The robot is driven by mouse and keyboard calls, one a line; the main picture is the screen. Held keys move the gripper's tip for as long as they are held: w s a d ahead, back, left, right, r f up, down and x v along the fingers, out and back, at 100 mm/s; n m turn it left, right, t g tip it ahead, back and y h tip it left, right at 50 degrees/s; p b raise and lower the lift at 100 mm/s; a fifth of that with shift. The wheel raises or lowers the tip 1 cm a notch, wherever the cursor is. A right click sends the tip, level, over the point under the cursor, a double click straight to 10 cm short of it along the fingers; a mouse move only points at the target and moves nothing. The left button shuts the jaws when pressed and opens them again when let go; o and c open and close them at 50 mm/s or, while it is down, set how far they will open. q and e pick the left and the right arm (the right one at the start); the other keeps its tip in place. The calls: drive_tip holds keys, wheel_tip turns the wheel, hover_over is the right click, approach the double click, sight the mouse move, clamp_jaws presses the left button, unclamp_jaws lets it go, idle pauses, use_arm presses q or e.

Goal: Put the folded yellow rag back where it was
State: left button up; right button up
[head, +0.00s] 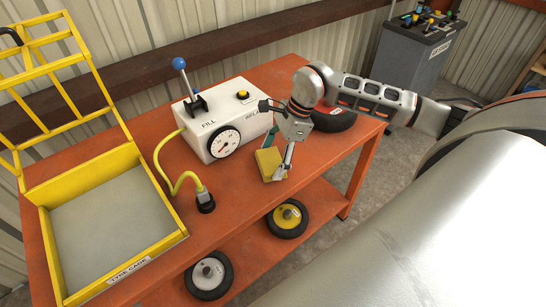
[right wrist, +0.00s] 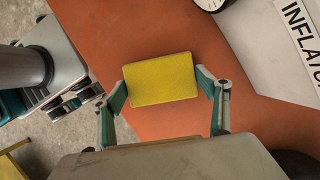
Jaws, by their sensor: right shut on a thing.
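The folded yellow rag (head: 267,163) is a flat, block-like bundle over the front right part of the orange table (head: 230,190). My right gripper (head: 281,170) is shut on it. In the right wrist view the rag (right wrist: 160,78) lies between the two teal-padded fingers of the gripper (right wrist: 162,82), one at each short end. The orange tabletop shows around it. I cannot tell whether the rag touches the table or is held just above it. My left gripper is in neither view.
The white inflator box (head: 222,115), with dial and blue lever, stands just behind and left. A black-and-red round thing (head: 335,120) lies behind my arm. A yellow tyre cage (head: 175,240) fills the left. Wheels (head: 287,219) sit on the lower shelf.

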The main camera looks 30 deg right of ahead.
drive_tip(key=o, duration=1.1)
drive_tip(key=shift+c, duration=0.2)
drive_tip(key=shift+r, duration=0.1)
drive_tip(key=v, duration=1.2)
